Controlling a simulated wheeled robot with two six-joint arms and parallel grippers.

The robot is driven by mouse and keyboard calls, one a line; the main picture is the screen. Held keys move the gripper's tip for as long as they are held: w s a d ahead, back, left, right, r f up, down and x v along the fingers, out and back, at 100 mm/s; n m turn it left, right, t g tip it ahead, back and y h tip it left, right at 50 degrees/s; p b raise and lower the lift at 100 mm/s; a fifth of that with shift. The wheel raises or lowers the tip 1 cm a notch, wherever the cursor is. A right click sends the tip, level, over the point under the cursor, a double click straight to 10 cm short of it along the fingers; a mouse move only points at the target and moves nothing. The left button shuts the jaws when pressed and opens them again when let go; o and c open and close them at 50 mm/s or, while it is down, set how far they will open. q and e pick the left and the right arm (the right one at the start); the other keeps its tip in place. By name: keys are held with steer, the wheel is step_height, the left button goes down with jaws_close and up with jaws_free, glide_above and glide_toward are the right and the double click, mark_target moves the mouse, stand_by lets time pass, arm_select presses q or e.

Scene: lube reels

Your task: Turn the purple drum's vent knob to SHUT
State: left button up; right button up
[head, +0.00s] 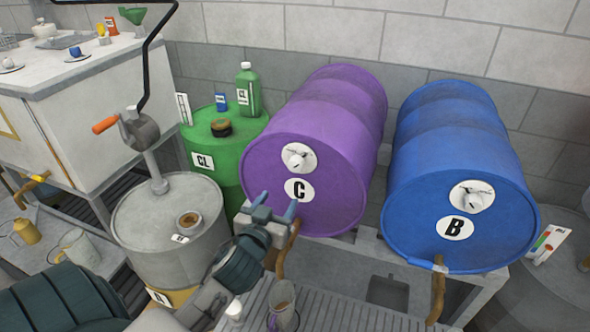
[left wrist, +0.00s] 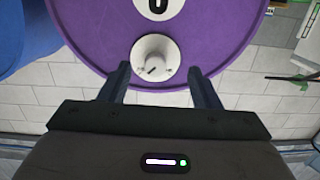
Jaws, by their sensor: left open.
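The purple drum (head: 330,125) lies on its side on a stand, its round front face towards me with a white "C" label (head: 299,189). Its vent knob (head: 298,157) is a white knob on a white round plate above the label. In the left wrist view the picture is inverted, and the knob (left wrist: 152,55) shows between the fingertips, on the purple face (left wrist: 95,40). The markings around it are too small to read. My left gripper (head: 277,205) is open and empty, in front of the drum face and lower than the knob in the head view. My right gripper is not in view.
A blue drum (head: 455,125) marked "B", with a similar knob (head: 472,196), lies to the right. A grey drum (head: 165,225) with a crank pump and a green drum (head: 205,140) stand to the left. A cup (head: 283,300) stands on the slatted rack below.

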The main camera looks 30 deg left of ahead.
mark_target(294, 168)
arm_select(q)
steer(key=shift+t, duration=0.5)
steer(key=w+r+p, duration=0.1)
steer(key=w, duration=0.2)
steer(key=w+a+r+p, duration=0.1)
steer(key=w, duration=0.3)
steer(key=w+a+p, duration=0.1)
steer(key=w+p, duration=0.1)
steer(key=w, duration=0.1)
steer(key=shift+w+a+r, duration=0.1)
steer(key=shift+w+r, duration=0.2)
steer(key=shift+r, duration=0.1)
steer(key=shift+w, duration=0.1)
steer(key=c, duration=1)
